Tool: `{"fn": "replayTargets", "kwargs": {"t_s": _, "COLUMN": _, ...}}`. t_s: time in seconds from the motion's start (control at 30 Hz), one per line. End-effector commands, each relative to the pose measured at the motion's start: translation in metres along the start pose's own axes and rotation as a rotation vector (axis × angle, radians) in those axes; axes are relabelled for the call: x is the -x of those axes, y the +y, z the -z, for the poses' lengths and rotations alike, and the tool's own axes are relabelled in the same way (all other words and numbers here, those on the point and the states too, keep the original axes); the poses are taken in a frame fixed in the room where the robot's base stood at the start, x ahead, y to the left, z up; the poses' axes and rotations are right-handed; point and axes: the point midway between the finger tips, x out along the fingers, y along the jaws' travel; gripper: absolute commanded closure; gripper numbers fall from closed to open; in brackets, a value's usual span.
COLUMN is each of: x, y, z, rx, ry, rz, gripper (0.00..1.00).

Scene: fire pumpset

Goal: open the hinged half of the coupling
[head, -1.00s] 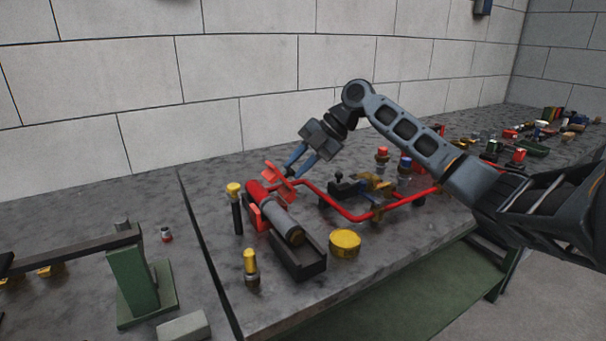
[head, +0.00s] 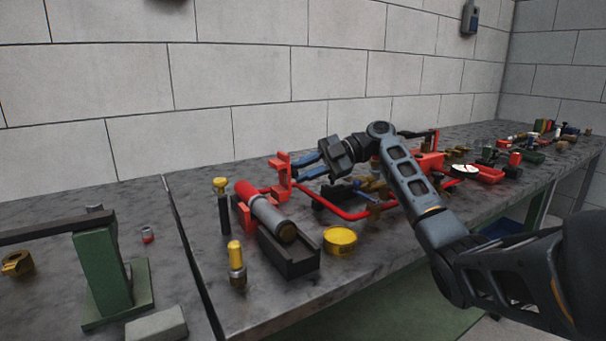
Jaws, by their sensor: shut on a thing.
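The coupling is red, around a red-and-grey cylinder (head: 266,212) lying on the bench. Its red hinged half (head: 281,172) stands up behind the cylinder, swung away from it. My gripper (head: 295,168) comes in from the right, with its blue-grey fingers shut on the upper right side of this red half. The fingertips partly overlap the red part, so the exact contact is hard to see. The coupling's lower red part (head: 243,213) shows at the left of the cylinder.
A dark open tray (head: 289,257) stands in front of the cylinder, with a yellow round tin (head: 340,240) at its right. Two yellow-topped pieces (head: 221,205) (head: 236,263) stand at the left. A red pipe (head: 345,213) runs to the right, below my arm. A block wall stands behind.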

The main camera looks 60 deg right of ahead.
Motion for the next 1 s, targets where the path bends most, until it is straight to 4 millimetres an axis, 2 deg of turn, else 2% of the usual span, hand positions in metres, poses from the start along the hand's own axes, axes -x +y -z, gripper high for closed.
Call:
{"fn": "replayTargets", "kwargs": {"t_s": 0.33, "x": 0.0, "y": -0.003, "z": -0.002, "rx": -0.006, "ry": 0.0, "rz": 0.004, "gripper": 1.0}}
{"fn": "replayTargets", "kwargs": {"t_s": 0.37, "x": 0.0, "y": -0.003, "z": -0.002, "rx": -0.006, "ry": 0.0, "rz": 0.004, "gripper": 0.74}}
{"fn": "replayTargets", "kwargs": {"t_s": 0.6, "x": 0.0, "y": -0.002, "z": -0.001, "rx": -0.003, "ry": 0.0, "rz": 0.002, "gripper": 0.51}}
{"fn": "replayTargets", "kwargs": {"t_s": 0.87, "x": 0.001, "y": -0.001, "z": -0.001, "rx": -0.002, "ry": 0.0, "rz": 0.0, "gripper": 0.51}}
{"fn": "replayTargets", "kwargs": {"t_s": 1.0, "x": 0.013, "y": 0.0, "z": -0.001, "rx": -0.001, "ry": -0.001, "rz": -0.002, "gripper": 0.51}}
